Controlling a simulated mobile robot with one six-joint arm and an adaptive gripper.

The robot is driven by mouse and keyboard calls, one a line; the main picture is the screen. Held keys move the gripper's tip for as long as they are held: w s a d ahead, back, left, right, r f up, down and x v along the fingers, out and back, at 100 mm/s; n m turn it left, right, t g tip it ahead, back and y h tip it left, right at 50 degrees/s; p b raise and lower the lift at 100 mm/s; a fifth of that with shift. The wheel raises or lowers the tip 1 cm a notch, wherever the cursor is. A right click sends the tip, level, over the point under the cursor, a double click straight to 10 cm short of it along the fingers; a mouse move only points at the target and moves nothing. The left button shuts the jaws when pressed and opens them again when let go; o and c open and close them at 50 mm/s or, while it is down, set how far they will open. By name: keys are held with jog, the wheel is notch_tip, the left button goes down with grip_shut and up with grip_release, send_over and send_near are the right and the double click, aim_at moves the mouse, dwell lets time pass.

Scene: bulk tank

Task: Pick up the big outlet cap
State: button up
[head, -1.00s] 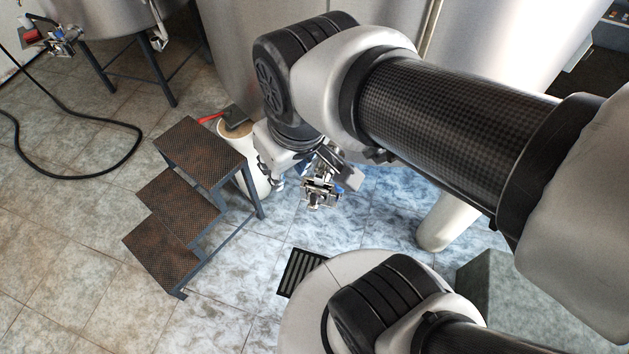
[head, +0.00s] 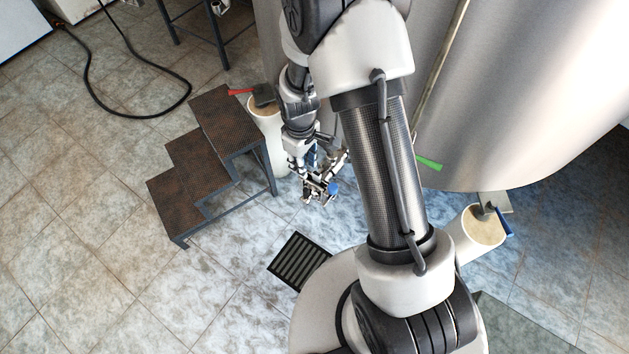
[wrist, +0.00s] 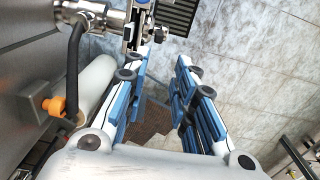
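My gripper (wrist: 166,62) is open in the wrist view, its two blue-padded fingers apart with only floor and brown steps visible between them. Past the fingertips, at the top left, is a shiny metal outlet fitting (wrist: 98,15) with clamp-like hardware (wrist: 135,22) at its end. I cannot tell for sure which part is the big outlet cap; it may be at this end. The fitting appears apart from the fingers. In the head view my gripper (head: 322,178) hangs low beside the tank, and small metal parts crowd around it, too small to separate.
Brown-topped steps (head: 207,146) stand left of my gripper. A black floor grate (head: 299,260) lies in front. The large steel tank (head: 520,95) fills the back. Open tiled floor lies at left.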

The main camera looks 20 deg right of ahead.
jog(key=b, duration=0.4)
send_over(306, 189)
jog(key=f, duration=1.1)
jog(key=shift+s+a+f, duration=0.2)
jog(key=shift+w+d+f+b, duration=0.1)
jog(key=shift+f+b, duration=0.5)
jog(key=shift+f, duration=0.9)
jog(key=shift+w+d+f+b, duration=0.1)
jog(key=shift+f+b, duration=0.5)
jog(key=shift+f, duration=0.9)
jog(key=shift+r, duration=0.1)
grip_shut()
